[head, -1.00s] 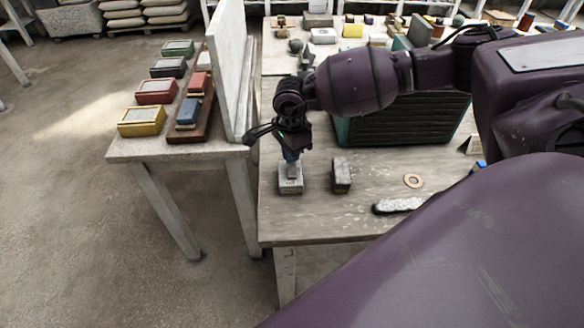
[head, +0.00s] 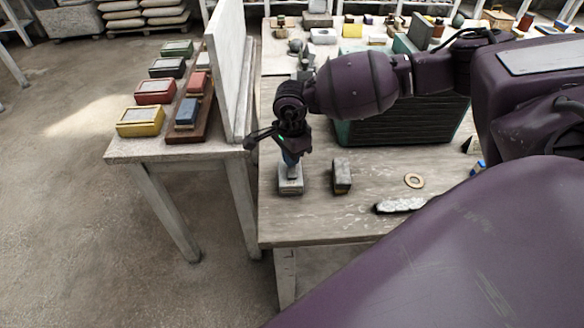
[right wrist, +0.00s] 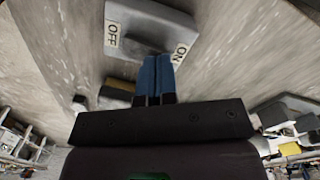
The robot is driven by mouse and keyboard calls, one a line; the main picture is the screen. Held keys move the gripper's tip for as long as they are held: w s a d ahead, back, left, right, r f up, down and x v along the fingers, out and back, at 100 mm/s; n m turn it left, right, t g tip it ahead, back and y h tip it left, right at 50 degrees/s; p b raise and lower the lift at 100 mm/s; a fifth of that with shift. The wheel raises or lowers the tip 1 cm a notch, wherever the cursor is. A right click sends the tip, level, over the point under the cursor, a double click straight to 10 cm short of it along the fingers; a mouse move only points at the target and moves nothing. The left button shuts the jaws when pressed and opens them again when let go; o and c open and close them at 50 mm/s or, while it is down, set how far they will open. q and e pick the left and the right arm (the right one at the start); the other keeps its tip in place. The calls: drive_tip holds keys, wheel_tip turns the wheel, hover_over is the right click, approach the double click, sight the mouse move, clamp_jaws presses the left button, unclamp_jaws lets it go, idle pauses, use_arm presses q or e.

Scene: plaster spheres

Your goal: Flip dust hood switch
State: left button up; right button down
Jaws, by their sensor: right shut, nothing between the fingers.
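The switch box (head: 290,186) is a small pale grey block on the workbench, near its left front corner. In the right wrist view the switch box (right wrist: 150,22) carries an OFF label on the left and an ON label on the right. My right gripper (head: 291,160) points down at the top of the box. Its blue fingers (right wrist: 157,62) are together and empty, at the box's near edge, closer to ON. I cannot tell whether they touch it. The rocker's position is not clear. A dark green slatted unit (head: 405,122), perhaps the dust hood, stands behind. My left gripper is not in view.
A dark block (head: 342,177) stands just right of the switch box. A tan ring (head: 414,181) and a whitish rough bar (head: 400,205) lie farther right. An upright white panel (head: 229,75) and a side table (head: 135,153) with coloured boxes are on the left.

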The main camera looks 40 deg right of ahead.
drive_tip(key=shift+f, duration=0.4)
idle(0.3)
drive_tip(key=shift+r, duration=0.75)
drive_tip(key=shift+r+p, duration=1.75)
drive_tip(key=shift+r, duration=1.1)
drive_tip(key=shift+f, duration=0.1)
